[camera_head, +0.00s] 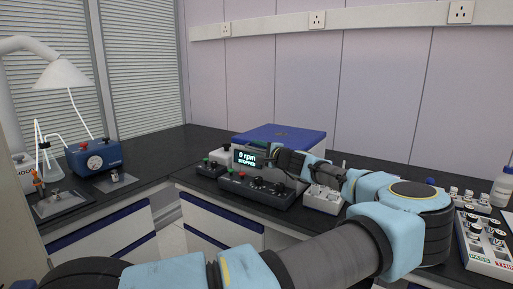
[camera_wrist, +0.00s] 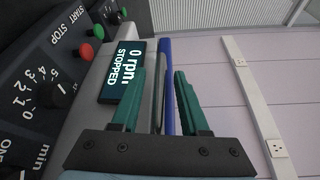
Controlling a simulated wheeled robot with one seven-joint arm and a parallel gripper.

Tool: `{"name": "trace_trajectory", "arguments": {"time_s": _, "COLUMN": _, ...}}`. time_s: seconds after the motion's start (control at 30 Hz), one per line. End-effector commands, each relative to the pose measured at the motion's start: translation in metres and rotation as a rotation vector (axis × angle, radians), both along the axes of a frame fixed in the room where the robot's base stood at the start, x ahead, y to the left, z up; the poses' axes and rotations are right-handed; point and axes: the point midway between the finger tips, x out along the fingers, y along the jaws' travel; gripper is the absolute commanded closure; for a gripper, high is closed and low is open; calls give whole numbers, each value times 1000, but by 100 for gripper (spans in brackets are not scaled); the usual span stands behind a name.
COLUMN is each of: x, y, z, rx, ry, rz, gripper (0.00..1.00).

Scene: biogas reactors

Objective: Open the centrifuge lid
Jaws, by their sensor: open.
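The centrifuge (camera_head: 243,157) stands on the dark bench, its display reading "0 rpm STOPPED". Its blue lid (camera_head: 285,133) lies flat and closed on top. My gripper (camera_head: 277,158) is at the front of the centrifuge, just right of the display. In the wrist view my gripper (camera_wrist: 161,75) is open, with two green fingers. The lid's blue edge (camera_wrist: 166,60) shows as a narrow strip between the fingers, with the pale body beside it. Whether the fingers touch the lid cannot be told. My wrist hides part of the centrifuge front in the head view.
A dark control panel (camera_head: 256,190) with knobs and buttons sits in front of the centrifuge. A small white box (camera_head: 322,199) is to its right. A rack of vials (camera_head: 484,243) stands at the far right. A blue gauge device (camera_head: 94,157) is on the left bench.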

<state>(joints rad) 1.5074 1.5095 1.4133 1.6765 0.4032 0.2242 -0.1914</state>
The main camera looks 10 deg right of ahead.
Motion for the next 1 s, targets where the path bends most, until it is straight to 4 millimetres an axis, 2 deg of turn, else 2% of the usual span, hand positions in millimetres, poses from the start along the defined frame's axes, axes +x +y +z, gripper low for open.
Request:
{"name": "trace_trajectory", "arguments": {"time_s": 0.27, "x": 2, "y": 1, "z": -1, "rx": 0, "ry": 1, "rz": 0, "gripper": 55}}
{"name": "trace_trajectory", "arguments": {"time_s": 0.67, "x": 1, "y": 1, "z": 0, "rx": 0, "ry": 1, "rz": 0, "gripper": 99}}
{"name": "trace_trajectory", "arguments": {"time_s": 1.0, "x": 1, "y": 1, "z": -1, "rx": 0, "ry": 1, "rz": 0, "gripper": 100}}
